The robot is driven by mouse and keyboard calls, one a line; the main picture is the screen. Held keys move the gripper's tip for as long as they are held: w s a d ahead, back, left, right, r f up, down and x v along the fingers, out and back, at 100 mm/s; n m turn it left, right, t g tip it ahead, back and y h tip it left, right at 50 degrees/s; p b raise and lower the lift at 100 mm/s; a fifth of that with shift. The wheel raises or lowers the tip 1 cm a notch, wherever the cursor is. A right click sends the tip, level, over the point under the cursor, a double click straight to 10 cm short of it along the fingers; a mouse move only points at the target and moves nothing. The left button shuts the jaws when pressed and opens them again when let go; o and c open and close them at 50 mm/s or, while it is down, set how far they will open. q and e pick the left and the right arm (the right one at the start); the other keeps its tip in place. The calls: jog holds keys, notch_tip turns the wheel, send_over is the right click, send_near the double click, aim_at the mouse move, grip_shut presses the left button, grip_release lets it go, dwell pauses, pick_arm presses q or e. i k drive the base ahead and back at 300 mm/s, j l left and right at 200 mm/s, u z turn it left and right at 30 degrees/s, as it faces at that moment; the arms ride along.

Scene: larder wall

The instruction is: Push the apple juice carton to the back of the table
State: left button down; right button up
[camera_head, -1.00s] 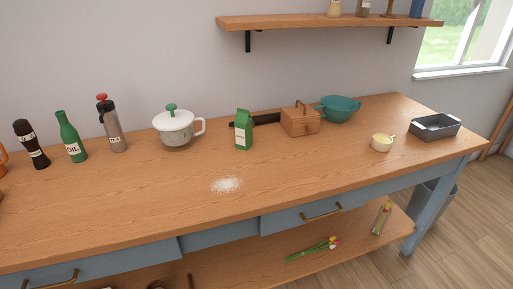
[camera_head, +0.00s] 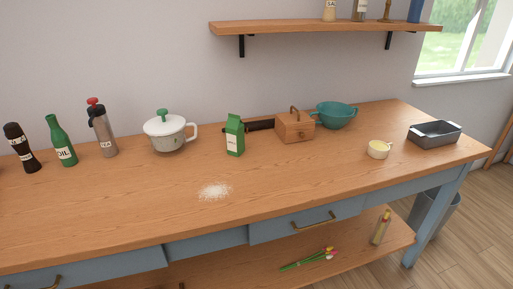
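A green carton (camera_head: 235,136) with a pale label stands upright on the wooden table (camera_head: 300,175), towards the back and near its middle; the label is too small to read. It stands just left of a dark handle-like object and right of a white lidded pot. Neither of my grippers is in view.
Behind the carton is the wall. The white pot (camera_head: 168,134) with a green knob stands to its left, and the dark handle (camera_head: 262,125) and wooden box (camera_head: 295,127) to its right. White powder (camera_head: 214,191) lies in front. A green oil bottle (camera_head: 62,143) stands further left.

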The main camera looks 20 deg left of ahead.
aim_at(235, 127)
jog(key=i+l, duration=0.15)
jog(key=l, duration=0.2)
jog(key=i+l, duration=0.15)
jog(key=l, duration=0.25)
jog(key=i+l, duration=0.15)
jog(key=l, duration=0.2)
jog(key=u, duration=0.05)
